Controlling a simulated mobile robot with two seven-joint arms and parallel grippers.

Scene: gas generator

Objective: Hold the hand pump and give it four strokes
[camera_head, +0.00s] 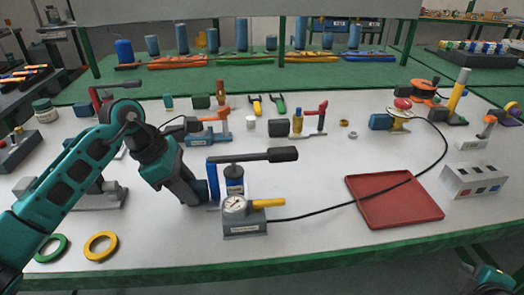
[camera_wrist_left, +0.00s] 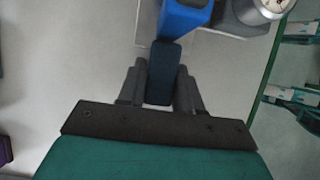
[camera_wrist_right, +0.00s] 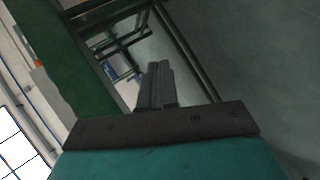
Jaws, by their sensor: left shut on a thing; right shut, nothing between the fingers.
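The hand pump (camera_head: 243,229) stands on the table in front of me. It has a grey base, a blue cylinder, a round gauge (camera_head: 235,204), a yellow handle (camera_head: 268,203) and a long black-gripped lever (camera_head: 270,156) that points right, about level. My left gripper (camera_head: 208,190) is at the pump's left side. In the left wrist view its fingers (camera_wrist_left: 161,80) are shut on a dark blue grip that joins the pump's blue part (camera_wrist_left: 186,18). My right gripper (camera_wrist_right: 155,85) is shut and empty in the right wrist view, off the table. Only part of my right arm shows at the lower right of the head view.
A black hose runs from the pump across the red tray (camera_head: 394,199) to a yellow valve piece with a red knob (camera_head: 402,104). A white switch box (camera_head: 471,182) stands at right. Yellow (camera_head: 101,246) and green (camera_head: 52,248) rings lie front left. Small tools stand behind the pump.

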